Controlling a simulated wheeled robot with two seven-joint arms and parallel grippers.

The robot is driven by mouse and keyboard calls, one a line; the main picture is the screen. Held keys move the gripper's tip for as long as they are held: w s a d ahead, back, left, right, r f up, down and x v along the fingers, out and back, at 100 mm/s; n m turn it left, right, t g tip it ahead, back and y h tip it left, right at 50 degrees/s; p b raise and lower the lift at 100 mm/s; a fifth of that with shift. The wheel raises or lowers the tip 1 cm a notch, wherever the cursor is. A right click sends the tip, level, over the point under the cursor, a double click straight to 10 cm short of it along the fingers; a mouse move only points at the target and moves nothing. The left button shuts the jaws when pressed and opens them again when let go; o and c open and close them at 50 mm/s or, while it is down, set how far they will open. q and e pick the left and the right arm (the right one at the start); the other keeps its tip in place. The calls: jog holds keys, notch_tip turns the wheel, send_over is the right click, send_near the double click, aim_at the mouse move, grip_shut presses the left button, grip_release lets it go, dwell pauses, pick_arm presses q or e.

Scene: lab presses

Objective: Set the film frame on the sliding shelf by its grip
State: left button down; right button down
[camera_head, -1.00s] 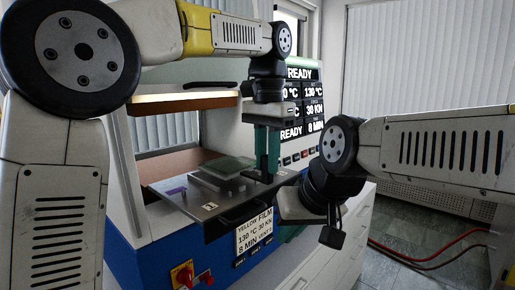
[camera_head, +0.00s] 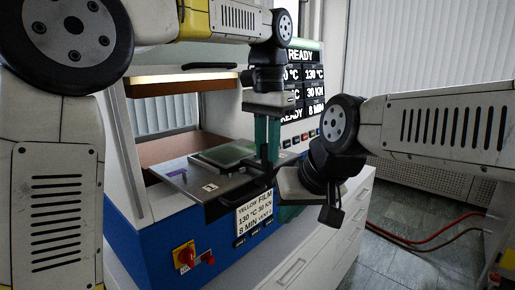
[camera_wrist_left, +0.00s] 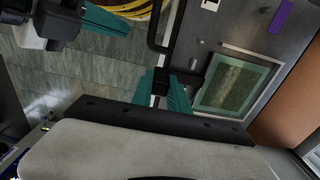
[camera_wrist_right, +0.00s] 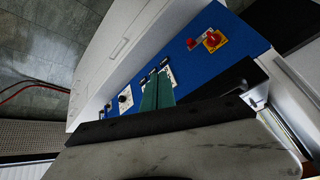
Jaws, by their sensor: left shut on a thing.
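The film frame (camera_head: 226,154) is a flat greenish square with a teal rim. It lies level over a raised block on the grey sliding shelf (camera_head: 197,184), which stands out of the press. I cannot tell whether it touches the block. It also shows in the left wrist view (camera_wrist_left: 235,84). My left gripper (camera_head: 267,168), fingers pointing down, is shut on the frame's dark grip (camera_wrist_left: 180,76), right of the frame in the head view. My right gripper (camera_wrist_right: 158,86) is shut and empty in front of the press, beside the shelf's front right side.
The black shelf handle (camera_head: 243,195) is at the shelf's front edge, close to my left fingers. A purple mark (camera_head: 177,172) is on the shelf's left. The upper press part (camera_head: 180,82) hangs above. The blue front (camera_head: 150,237) carries a red knob (camera_head: 184,256).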

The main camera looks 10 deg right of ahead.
pick_arm(q)
jog(key=shift+f, duration=0.45)
dwell(0.5)
jog(key=c, duration=1.2)
grip_release()
notch_tip(320, 180, up, 7)
jog(key=shift+r, duration=0.2)
jog(key=s+a+f+n+t, duration=0.1)
jog(key=a, duration=0.5)
jog(key=s+a+f+n+t+h, duration=0.1)
jog(key=a+f+n, duration=0.1)
jog(key=a, duration=0.3)
jog(key=s+a+f+n+t+h, duration=0.1)
jog(key=a+f+n, duration=0.1)
jog(key=a, duration=0.4)
jog(key=shift+a+f, duration=0.2)
jog(key=shift+a, duration=0.1)
jog(key=s+a+f+n+t, duration=0.3)
jog(key=s+a+f+n, duration=0.1)
jog(key=s+a+f, duration=0.3)
notch_tip(320, 180, down, 4)
jog(key=shift+s+a+f+n, duration=0.1)
jog(key=shift+s+a+n, duration=0.3)
jog(key=shift+a, duration=0.65)
